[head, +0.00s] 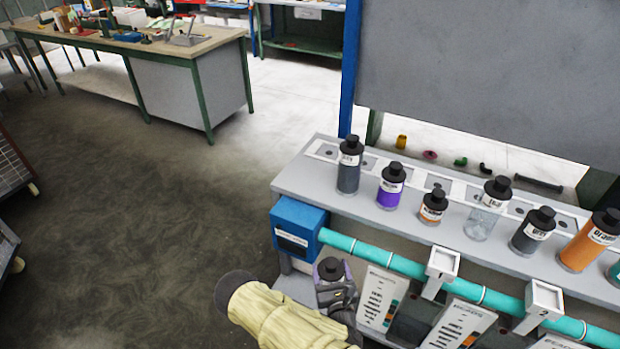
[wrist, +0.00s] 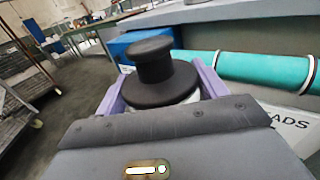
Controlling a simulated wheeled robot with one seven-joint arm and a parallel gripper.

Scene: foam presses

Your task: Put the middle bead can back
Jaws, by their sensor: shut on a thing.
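My gripper (head: 333,278) is shut on a can with a black stepped cap (head: 331,266), held upright in front of the bench, below and left of the teal pipe. In the wrist view the black cap (wrist: 152,72) stands between the two purple jaws, with a pale rim showing under it. The rest of the can's body and its label are hidden. On the grey shelf (head: 292,184) stand a tall dark grey can (head: 348,176), a purple can (head: 390,192), a small orange can (head: 432,210), a clear can (head: 481,222), a grey can (head: 526,240) and a large orange can (head: 580,250).
The teal pipe (head: 400,265) runs along the shelf's front from a blue box (head: 297,227). Two white holders (head: 442,263) sit on it, with printed cards (head: 380,298) below. A grey panel (head: 490,70) rises behind the shelf. Open floor (head: 150,210) lies left.

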